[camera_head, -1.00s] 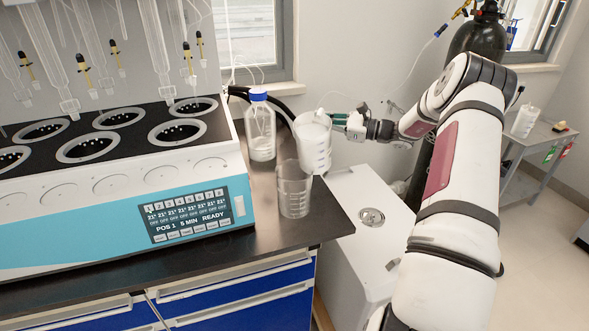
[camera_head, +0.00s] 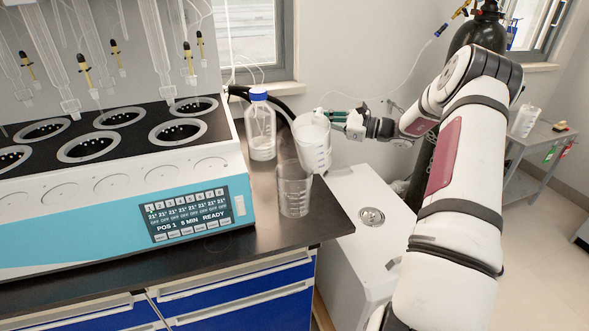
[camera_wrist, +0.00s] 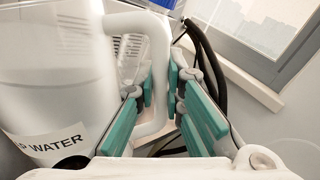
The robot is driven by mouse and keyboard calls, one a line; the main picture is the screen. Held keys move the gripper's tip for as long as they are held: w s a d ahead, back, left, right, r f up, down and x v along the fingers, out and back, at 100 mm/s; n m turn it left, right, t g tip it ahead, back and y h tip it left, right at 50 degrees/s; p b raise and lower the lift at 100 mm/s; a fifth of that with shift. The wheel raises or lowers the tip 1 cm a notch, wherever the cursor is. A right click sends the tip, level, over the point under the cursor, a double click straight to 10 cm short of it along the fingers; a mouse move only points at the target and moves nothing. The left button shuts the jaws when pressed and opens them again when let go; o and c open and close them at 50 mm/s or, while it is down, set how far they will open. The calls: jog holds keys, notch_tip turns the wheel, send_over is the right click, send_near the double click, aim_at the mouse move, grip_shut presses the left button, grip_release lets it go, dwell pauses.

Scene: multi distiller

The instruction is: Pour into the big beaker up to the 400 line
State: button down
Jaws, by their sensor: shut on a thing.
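My gripper (camera_head: 338,117) is shut on the handle of a clear pitcher (camera_head: 314,145) with white content. In the wrist view the teal fingers (camera_wrist: 158,100) sit on either side of the pitcher's white handle (camera_wrist: 160,60). A label on the pitcher (camera_wrist: 60,115) ends in "WATER". The pitcher is held up, tilted slightly to the left, above and just right of the big beaker (camera_head: 294,195). The beaker is clear, stands upright on the dark bench and looks empty. Its graduation marks are too small to read. No stream of liquid can be made out.
A blue-capped bottle (camera_head: 261,130) with white content stands behind the beaker. The blue and white distiller (camera_head: 120,215) fills the left of the bench. The bench's right edge (camera_head: 335,215) is close to the beaker. A white cabinet (camera_head: 350,240) stands beyond that edge.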

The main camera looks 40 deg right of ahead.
aim_at(317, 114)
jog(key=shift+s+a+r+n, duration=0.25)
jog(key=shift+a+r+n, duration=0.1)
jog(key=shift+r+n, duration=0.15)
jog(key=shift+s+a+r, duration=0.1)
jog(key=shift+a+r, duration=0.1)
jog(key=shift+r, duration=0.1)
jog(key=shift+s+a+r+n+p, duration=0.2)
jog(key=shift+a+r+n+p, duration=0.1)
jog(key=shift+r+n, duration=0.2)
jog(key=shift+s+a+r+n+p, duration=0.2)
jog(key=shift+a+r+n, duration=0.1)
jog(key=shift+r+n, duration=0.15)
dwell(0.8)
jog(key=shift+s+a+r+n, duration=0.25)
jog(key=shift+r+n, duration=0.2)
jog(key=shift+r, duration=0.15)
jog(key=shift+s+a+r+n, duration=0.1)
jog(key=shift+a+r+n, duration=0.15)
jog(key=shift+r+n, duration=0.25)
dwell(1.7)
jog(key=shift+s+a+r+n+b, duration=0.25)
jog(key=shift+a+r+n+b, duration=0.1)
jog(key=shift+n+b, duration=0.15)
dwell(2.2)
